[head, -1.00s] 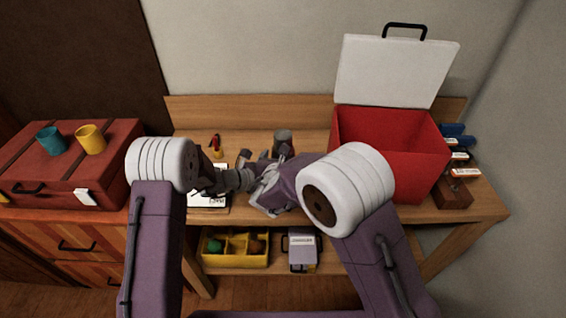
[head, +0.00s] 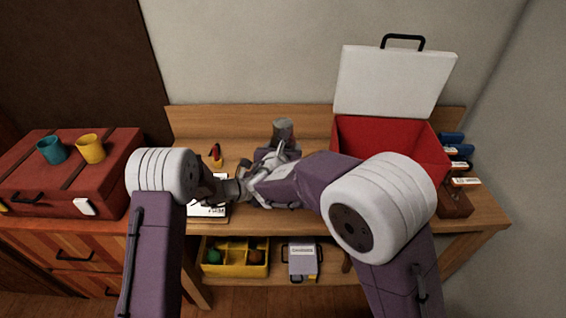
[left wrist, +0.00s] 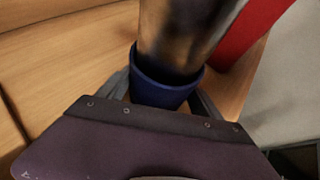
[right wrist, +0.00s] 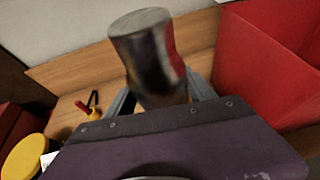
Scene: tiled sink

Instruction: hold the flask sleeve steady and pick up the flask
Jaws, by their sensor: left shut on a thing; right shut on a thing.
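The flask (head: 283,128) is a metallic cylinder above the workbench, upright or nearly so. In the right wrist view the flask (right wrist: 148,55) stands between the fingers of my right gripper (right wrist: 160,95), which is shut on it. In the left wrist view the dark blue sleeve (left wrist: 165,90) is between the fingers of my left gripper (left wrist: 163,100), which is shut on it. The flask (left wrist: 180,35) rises from the sleeve's mouth there; how deep its lower end sits is hidden. In the head view my arms cover most of the sleeve.
An open red box (head: 385,142) with a raised white lid stands right of the flask. Blue-handled items (head: 455,150) lie beside it. A red case (head: 60,180) with two cups is at the left. A red-and-yellow tool (head: 216,156) lies on the bench (head: 190,140).

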